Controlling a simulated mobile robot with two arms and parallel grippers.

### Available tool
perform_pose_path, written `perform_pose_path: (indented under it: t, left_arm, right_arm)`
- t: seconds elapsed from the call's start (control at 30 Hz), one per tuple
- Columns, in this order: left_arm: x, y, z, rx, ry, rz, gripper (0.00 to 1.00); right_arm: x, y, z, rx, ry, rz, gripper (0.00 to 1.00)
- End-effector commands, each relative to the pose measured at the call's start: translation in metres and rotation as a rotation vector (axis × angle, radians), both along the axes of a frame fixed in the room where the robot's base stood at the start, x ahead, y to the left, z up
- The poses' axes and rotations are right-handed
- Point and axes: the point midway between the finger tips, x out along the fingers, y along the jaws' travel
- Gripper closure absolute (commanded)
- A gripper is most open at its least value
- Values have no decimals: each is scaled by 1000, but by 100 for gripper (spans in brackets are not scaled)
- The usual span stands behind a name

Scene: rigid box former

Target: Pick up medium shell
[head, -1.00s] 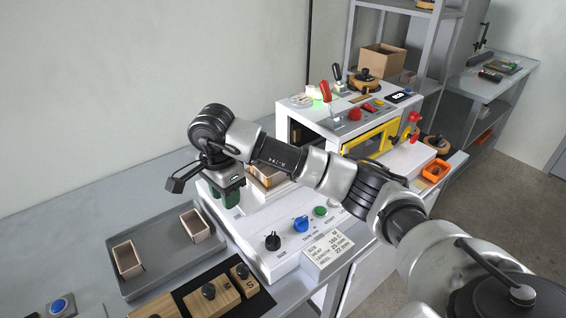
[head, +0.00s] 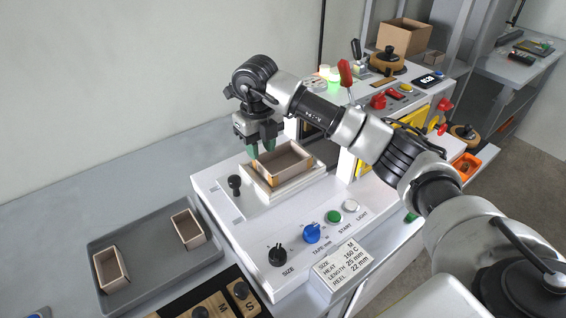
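An open tan box shell (head: 284,165), which I take to be the medium shell, sits on the white block (head: 286,188) of the white machine. My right gripper (head: 262,151) points down at the shell's back-left edge. Its two green fingertips are apart, with a gap between them. The fingertips are at or just above the rim; I cannot tell whether they touch it. Two smaller tan shells, one on the left (head: 110,270) and one on the right (head: 188,229), lie in the grey tray (head: 150,262). My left gripper is out of view.
The white machine's front panel has a black size knob (head: 278,256), a blue knob (head: 312,233) and a green button (head: 334,217). A settings card (head: 342,265) leans in front. Wooden size blocks (head: 213,306) lie near the front. A second machine with a red lever (head: 345,72) stands behind.

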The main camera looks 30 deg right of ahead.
Motion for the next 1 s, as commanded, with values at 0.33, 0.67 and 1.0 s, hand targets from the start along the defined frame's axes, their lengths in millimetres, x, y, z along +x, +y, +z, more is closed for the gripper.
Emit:
perform_pose_path:
  t: [0.33, 0.67, 1.0]
  left_arm:
    - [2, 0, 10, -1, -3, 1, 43]
    - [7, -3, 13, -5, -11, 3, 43]
    - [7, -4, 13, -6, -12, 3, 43]
  right_arm:
    - [-2, -1, -35, 0, 4, 1, 66]
    - [-1, -2, -64, -1, -1, 1, 66]
    - [-1, -1, -64, -1, -1, 2, 97]
